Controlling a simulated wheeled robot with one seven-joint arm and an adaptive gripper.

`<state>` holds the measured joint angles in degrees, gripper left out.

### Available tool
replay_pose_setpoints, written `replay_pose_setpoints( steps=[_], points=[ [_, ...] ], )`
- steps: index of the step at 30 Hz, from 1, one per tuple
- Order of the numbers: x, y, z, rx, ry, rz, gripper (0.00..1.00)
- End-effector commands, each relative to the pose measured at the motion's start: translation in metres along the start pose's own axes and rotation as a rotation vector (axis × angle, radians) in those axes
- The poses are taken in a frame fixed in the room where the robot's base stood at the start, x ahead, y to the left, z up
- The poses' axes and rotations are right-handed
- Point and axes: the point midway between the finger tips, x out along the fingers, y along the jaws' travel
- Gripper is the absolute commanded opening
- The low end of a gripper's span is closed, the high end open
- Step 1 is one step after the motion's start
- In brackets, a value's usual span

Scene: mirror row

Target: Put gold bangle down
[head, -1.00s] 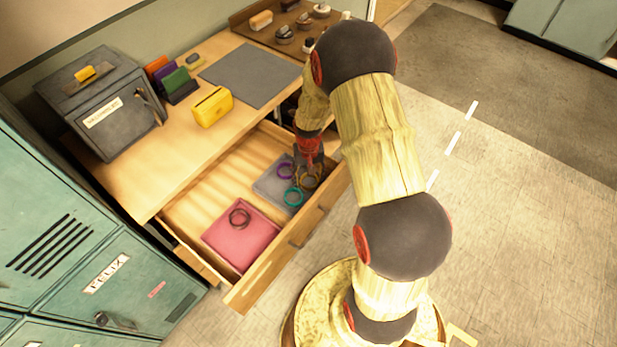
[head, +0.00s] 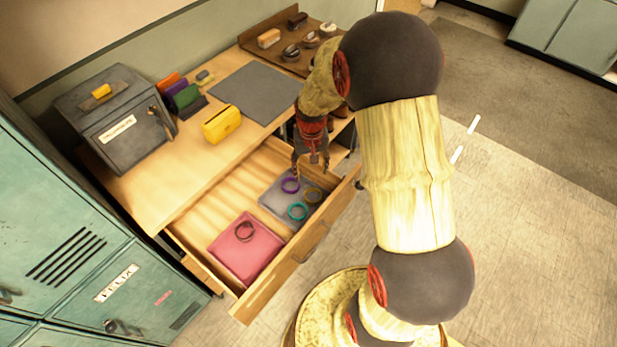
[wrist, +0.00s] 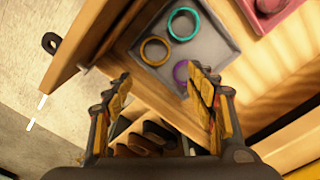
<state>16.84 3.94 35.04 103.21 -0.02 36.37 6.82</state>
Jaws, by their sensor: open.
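The gold bangle (head: 313,203) lies flat in the grey tray (head: 270,205) inside the open drawer, beside a teal bangle (head: 297,219) and a purple bangle (head: 289,193). The gold bangle (wrist: 153,64) also shows in the wrist view, beyond the fingertips and touching neither. My gripper (head: 311,172) is raised above the far end of the drawer, near the tray. In the wrist view my gripper (wrist: 158,82) has its fingers wide apart with nothing between them.
A pink tray (head: 235,262) with a dark reddish ring lies in the drawer. On the desk stand a yellow box (head: 222,124), a dark grey lockbox (head: 120,120) and a grey mat (head: 252,92). Teal lockers (head: 55,220) stand at the left.

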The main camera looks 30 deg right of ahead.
Motion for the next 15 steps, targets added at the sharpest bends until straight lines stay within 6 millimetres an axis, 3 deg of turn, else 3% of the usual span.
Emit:
replay_pose_setpoints(
  steps=[1,5,9,15],
  points=[
    [-0.025,-0.007,0.001,-0.019,0.030,-0.004,0.57],
    [-0.095,-0.026,0.020,-0.084,0.105,-0.016,0.57],
    [-0.165,-0.043,0.057,-0.159,0.188,-0.032,0.57],
    [-0.240,-0.055,0.125,-0.266,0.307,-0.060,0.57]
  ],
)
